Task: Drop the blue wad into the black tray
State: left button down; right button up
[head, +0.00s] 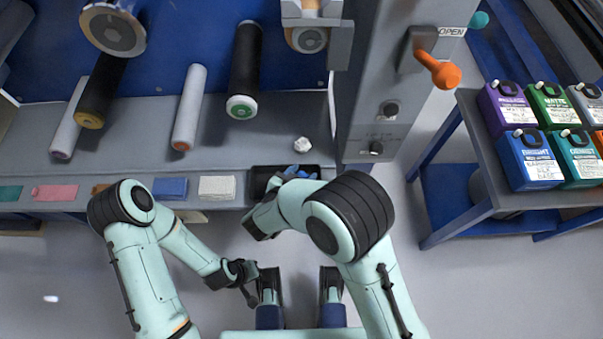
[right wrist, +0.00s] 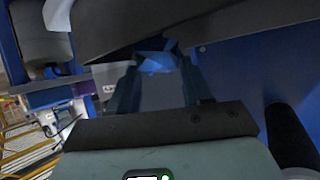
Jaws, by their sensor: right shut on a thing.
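The black tray (head: 257,182) sits at the front edge of the grey bench in the head view, with blue crumpled material showing inside its outline. My right gripper (head: 273,186) is at the tray's near left side, partly hidden by its own arm. In the right wrist view, the right gripper (right wrist: 157,78) is shut on the blue wad (right wrist: 157,60), which shows at its fingertips. I cannot tell whether the blue in the head view is this wad or other pieces. My left gripper (head: 246,284) hangs low, away from the bench; its jaws are too small to read.
A white crumpled wad (head: 303,145) lies on the bench behind the tray. Several rollers, including a black one (head: 244,70), project from the blue wall. Coloured pads, including a white one (head: 216,187), line the front edge. A grey column (head: 375,90) stands right of the tray.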

jog(key=shift+f, duration=0.4)
jog(key=o, duration=1.2)
jog(key=shift+r, duration=0.15)
jog(key=shift+r, duration=0.35)
pick_arm(q)
jog(key=shift+g+h, duration=0.3)
jog(key=shift+g, duration=0.4)
jog(key=s+r+p, duration=0.1)
jog(key=s+d+r+p, duration=0.1)
jog(key=s+d+r, duration=0.1)
jog(key=s, duration=0.1)
jog(key=shift+s+r+p, duration=0.1)
jog(key=shift+r+p, duration=0.15)
jog(key=shift+p, duration=0.15)
pick_arm(e)
jog(key=v, duration=1.2)
